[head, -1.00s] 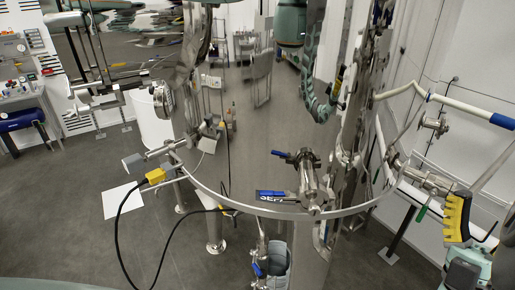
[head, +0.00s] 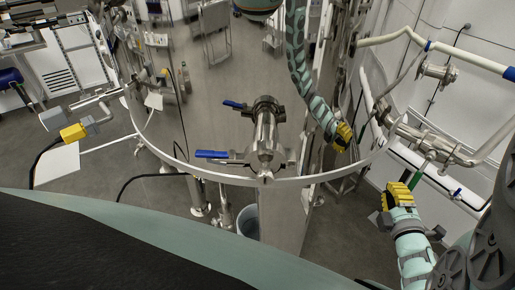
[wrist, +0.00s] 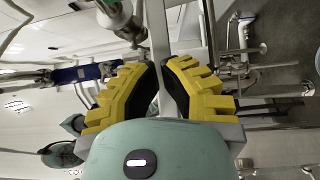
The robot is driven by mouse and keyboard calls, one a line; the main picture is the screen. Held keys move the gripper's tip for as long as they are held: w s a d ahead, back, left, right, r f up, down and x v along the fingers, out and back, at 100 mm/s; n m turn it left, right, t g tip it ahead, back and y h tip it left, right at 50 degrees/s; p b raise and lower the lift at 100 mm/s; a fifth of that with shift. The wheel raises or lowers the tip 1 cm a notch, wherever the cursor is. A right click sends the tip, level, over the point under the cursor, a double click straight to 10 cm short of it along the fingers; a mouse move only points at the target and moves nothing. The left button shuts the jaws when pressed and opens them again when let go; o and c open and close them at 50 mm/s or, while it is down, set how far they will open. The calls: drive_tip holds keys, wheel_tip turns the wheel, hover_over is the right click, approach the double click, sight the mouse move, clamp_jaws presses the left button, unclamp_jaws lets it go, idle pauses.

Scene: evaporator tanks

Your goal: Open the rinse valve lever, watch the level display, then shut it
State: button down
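A steel valve (head: 265,150) with a blue lever (head: 212,154) sits at the front of the polished tank, at its rim. The lever points left. A second blue handle above it looks like its mirror image in the tank wall. My gripper (head: 396,190), with yellow ribbed fingers, is in the lower right, well to the right of the valve and apart from it. In the wrist view, the fingers (wrist: 161,66) have a narrow gap between them, with a metal bar visible behind it; nothing is clearly held. I cannot make out a level display.
The tank rim (head: 200,175) curves across the middle. Steel pipework (head: 440,150) and a white pipe (head: 470,52) with blue sections run along the right. A yellow connector (head: 73,132) with a black cable is at left. A bucket (head: 248,222) stands below the valve.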

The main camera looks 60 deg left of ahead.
sight(419, 173)
drive_tip(key=shift+w+a+p, duration=0.1)
drive_tip(key=shift+w+p, duration=0.35)
drive_tip(key=shift+w, duration=2.15)
drive_tip(key=shift+w, duration=0.1)
